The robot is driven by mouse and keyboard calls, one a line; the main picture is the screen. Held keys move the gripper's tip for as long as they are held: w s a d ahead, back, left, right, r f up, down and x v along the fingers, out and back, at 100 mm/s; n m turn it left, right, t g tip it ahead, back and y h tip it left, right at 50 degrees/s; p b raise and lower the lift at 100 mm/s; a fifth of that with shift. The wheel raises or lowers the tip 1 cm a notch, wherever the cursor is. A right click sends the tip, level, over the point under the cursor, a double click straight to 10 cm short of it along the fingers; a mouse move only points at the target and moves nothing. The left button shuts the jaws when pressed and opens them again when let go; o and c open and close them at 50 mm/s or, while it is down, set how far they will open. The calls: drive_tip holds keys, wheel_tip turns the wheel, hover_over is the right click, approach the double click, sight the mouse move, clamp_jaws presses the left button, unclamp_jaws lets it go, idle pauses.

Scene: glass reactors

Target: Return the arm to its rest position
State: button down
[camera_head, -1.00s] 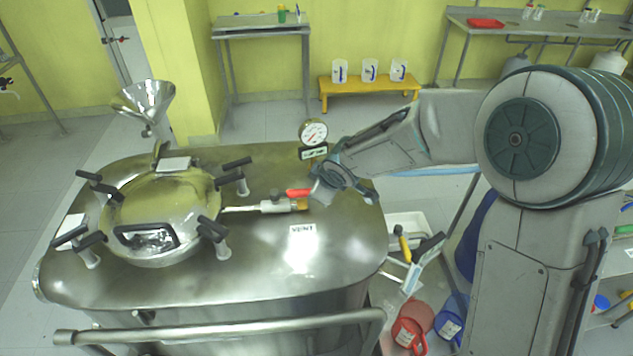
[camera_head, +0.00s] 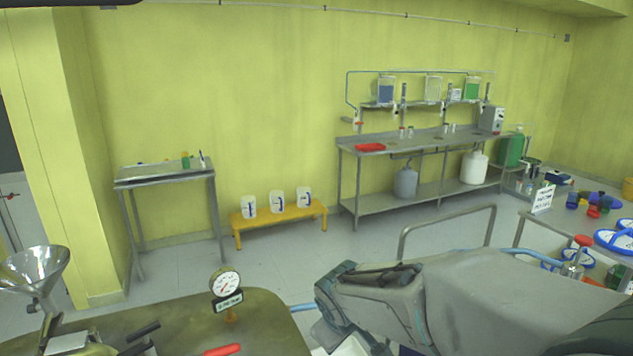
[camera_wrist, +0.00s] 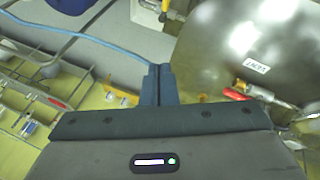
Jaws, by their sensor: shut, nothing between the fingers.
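My gripper (camera_wrist: 159,74) shows in the wrist view with its two dark fingers pressed together and nothing between them. It is beside the steel reactor top (camera_wrist: 215,45), apart from the red-handled valve (camera_wrist: 236,94) on it. In the head view my arm spans the lower right, and the fingertips are hard to make out. The reactor top (camera_head: 180,318) is cut off by the lower edge there, left of my arm. The red valve handle (camera_head: 222,350) just shows at the bottom.
A pressure gauge (camera_head: 225,284) stands on the reactor near my arm. A metal rail (camera_head: 447,226) and a cart with blue-lidded items (camera_head: 615,239) are at right. A yellow bench (camera_head: 280,216) with jugs and a long steel workbench (camera_head: 430,143) stand along the wall. Floor between is clear.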

drive_tip(key=s+d+r+m+g, duration=0.1)
drive_tip(key=s+d+m, duration=0.3)
drive_tip(key=s, duration=0.4)
drive_tip(key=s+d+r+m+g, duration=0.1)
drive_tip(key=s+d+r+m, duration=0.1)
drive_tip(key=s+d+m, duration=0.2)
drive_tip(key=s+d, duration=0.2)
drive_tip(key=s, duration=0.2)
drive_tip(key=shift+s+d+m, duration=0.15)
drive_tip(key=shift+d+m, duration=0.05)
drive_tip(key=shift+m, duration=0.1)
idle(1.8)
